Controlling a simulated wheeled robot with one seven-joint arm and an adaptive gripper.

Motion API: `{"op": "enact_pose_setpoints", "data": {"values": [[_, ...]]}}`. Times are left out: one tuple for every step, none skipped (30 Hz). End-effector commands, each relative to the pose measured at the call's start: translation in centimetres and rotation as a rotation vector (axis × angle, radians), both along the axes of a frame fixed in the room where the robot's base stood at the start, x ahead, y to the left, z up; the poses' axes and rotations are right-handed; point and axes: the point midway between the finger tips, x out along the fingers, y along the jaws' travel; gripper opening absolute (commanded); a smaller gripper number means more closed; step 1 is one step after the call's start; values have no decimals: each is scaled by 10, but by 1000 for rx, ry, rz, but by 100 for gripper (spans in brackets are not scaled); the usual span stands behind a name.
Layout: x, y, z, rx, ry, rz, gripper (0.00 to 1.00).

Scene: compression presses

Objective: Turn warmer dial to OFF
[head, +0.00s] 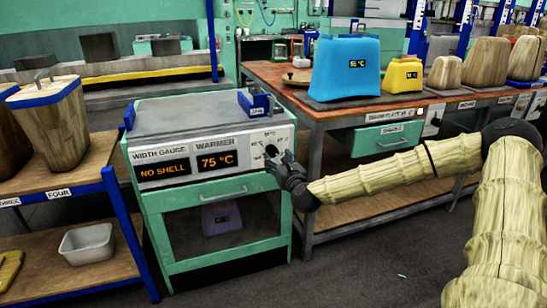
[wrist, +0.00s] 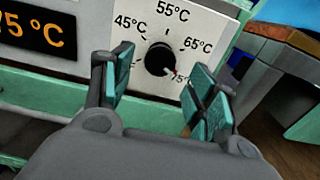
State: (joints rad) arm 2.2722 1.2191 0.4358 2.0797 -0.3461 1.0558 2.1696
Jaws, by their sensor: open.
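The warmer dial (wrist: 159,59) is a round black knob on a white plate marked 45, 55, 65 and 75 °C. Its red pointer is toward the 75°C mark at lower right. An OFF mark is not visible in the wrist view. My gripper (wrist: 160,88) is open, with one teal-padded finger on each side of the dial in the picture; I cannot tell if either touches it. In the head view, my gripper (head: 279,160) is in front of the dial plate at the warmer's right end. The warmer display (head: 217,161) reads 75 °C.
A width gauge display (head: 164,172) reads NO SHELL. A blue block (head: 345,82) and a yellow one (head: 403,75) stand on the right bench. A wooden shelf is at the left.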

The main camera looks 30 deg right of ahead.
Motion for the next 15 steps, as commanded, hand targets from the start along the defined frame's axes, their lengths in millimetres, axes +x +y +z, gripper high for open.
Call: {"op": "enact_pose_setpoints", "data": {"values": [[7,-1,-1,-3,0,0,58],[11,-2,-1,-3,0,0,58],[16,-4,-1,-3,0,-1,58],[20,-4,-1,-3,1,0,58],[23,-5,-1,-2,0,0,58],[27,-6,-2,-2,1,0,58],[30,-7,-2,-2,1,0,58],[32,-8,-2,-2,1,0,58],[35,-8,-2,-2,1,0,58],[37,-9,-1,-2,1,0,58],[39,-9,-1,-2,1,0,58],[40,-10,-1,-2,0,0,58],[42,-10,-1,-1,0,0,58],[42,-10,-1,-1,0,0,58],[43,-10,-1,-1,1,0,58]]}}
